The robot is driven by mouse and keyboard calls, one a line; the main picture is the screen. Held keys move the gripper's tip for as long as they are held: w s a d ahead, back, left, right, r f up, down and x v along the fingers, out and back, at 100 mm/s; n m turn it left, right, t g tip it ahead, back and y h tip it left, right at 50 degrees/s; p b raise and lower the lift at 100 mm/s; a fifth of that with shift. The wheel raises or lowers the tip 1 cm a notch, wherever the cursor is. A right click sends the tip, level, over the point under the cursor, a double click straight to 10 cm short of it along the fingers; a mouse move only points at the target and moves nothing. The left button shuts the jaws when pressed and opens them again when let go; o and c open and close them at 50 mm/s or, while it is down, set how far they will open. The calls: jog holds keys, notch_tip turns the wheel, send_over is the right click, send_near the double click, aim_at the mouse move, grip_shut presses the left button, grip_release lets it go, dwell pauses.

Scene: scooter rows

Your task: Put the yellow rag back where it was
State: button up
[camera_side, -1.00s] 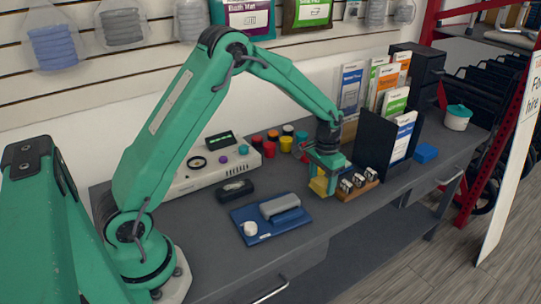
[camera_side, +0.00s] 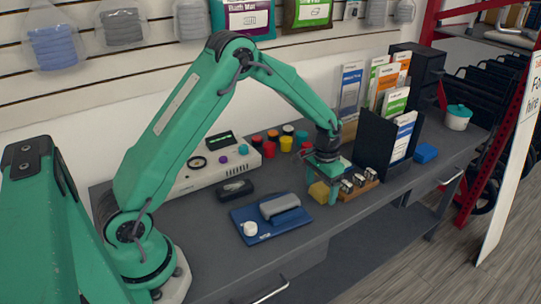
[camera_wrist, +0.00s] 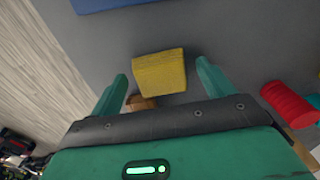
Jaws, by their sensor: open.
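The yellow rag (camera_side: 318,192) is a small folded block on the grey counter, just left of the wooden rack with silver bells (camera_side: 358,183). In the wrist view the yellow rag (camera_wrist: 159,72) lies between and slightly beyond my fingertips, with grey gaps on both sides. My gripper (camera_side: 325,184) is open above and around the rag, holding nothing. The same gripper (camera_wrist: 163,74) shows its two green fingers spread in the wrist view. Part of the wooden rack (camera_wrist: 141,103) shows behind the gripper body.
A blue mat (camera_side: 243,224) with a grey block and a white knob lies to the left. Several coloured pots (camera_side: 286,144) stand behind. A black leaflet holder (camera_side: 378,140) rises close on the right. Bare counter lies in front of the rag.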

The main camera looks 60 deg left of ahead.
aim_at(321, 189)
notch_tip(321, 189, up, 12)
jog(key=shift+r, duration=0.15)
dwell(0.7)
jog(key=shift+r, duration=0.1)
dwell(0.4)
jog(key=s+d+r+t, duration=0.2)
jog(key=s+r+t, duration=0.1)
jog(key=s+r, duration=1)
jog(key=s+f+t, duration=0.1)
jog(key=s+t, duration=0.1)
jog(key=s, duration=1.2)
jog(key=shift+s+d+f+t, duration=0.3)
jog(key=shift+s+f, duration=0.05)
jog(key=shift+s, duration=0.05)
jog(key=shift+c, duration=0.2)
